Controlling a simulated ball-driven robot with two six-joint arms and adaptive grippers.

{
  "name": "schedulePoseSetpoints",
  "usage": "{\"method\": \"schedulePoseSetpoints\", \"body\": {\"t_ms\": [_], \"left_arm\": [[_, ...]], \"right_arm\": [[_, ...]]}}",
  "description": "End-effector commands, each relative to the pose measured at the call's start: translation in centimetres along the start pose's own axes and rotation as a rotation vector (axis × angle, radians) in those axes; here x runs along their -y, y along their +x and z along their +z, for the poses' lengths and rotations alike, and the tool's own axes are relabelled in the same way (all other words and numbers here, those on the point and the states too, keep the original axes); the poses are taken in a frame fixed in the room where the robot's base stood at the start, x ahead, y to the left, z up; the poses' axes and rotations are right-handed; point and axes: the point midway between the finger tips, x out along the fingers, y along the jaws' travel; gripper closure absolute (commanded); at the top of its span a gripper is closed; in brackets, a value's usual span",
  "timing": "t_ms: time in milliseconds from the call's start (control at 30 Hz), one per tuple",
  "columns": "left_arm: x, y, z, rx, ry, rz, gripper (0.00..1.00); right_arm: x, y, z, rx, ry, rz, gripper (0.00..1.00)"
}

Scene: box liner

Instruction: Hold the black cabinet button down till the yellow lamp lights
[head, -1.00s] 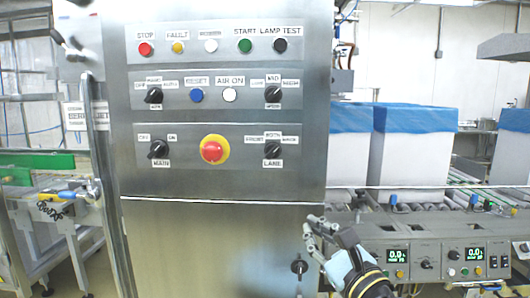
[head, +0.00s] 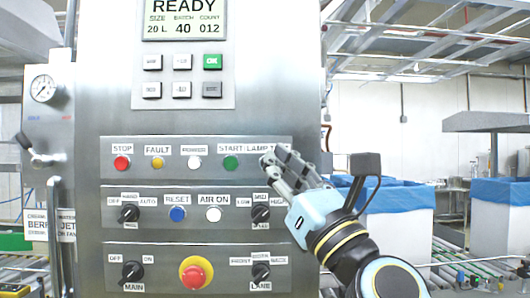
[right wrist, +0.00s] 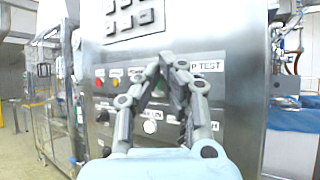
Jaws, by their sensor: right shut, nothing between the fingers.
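The steel cabinet (head: 60,120) carries a top row of buttons and lamps. The yellow lamp (head: 157,163) sits under the FAULT label; I see no clear glow in it. The black button at the right end of that row, by the LAMP TEST label, is hidden behind my fingers. My right gripper (head: 268,160) is shut and empty, its tips in front of that spot. I cannot tell whether they touch the button. In the right wrist view the shut fingers (right wrist: 168,72) point at the panel beside the partly covered label (right wrist: 206,66). My left gripper is not in view.
A green START button (head: 231,163) is just left of my fingertips. A black selector knob (head: 261,213) sits below them, and a red emergency stop (head: 195,272) lower left. The READY display (head: 184,20) is above. Blue-lined boxes (head: 400,200) stand at right.

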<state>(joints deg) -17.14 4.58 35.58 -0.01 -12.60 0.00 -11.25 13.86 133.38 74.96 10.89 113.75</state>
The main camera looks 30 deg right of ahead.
Motion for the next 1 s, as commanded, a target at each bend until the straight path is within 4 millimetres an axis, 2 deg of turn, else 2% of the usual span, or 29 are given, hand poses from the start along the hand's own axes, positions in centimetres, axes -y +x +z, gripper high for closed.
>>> {"method": "schedulePoseSetpoints", "body": {"t_ms": [433,1000], "left_arm": [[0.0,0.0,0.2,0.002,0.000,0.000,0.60],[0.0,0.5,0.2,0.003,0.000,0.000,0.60]], "right_arm": [[0.3,0.4,-0.4,0.000,-0.003,0.001,1.00],[3.9,5.3,-4.1,0.000,-0.002,0.001,1.00]]}}
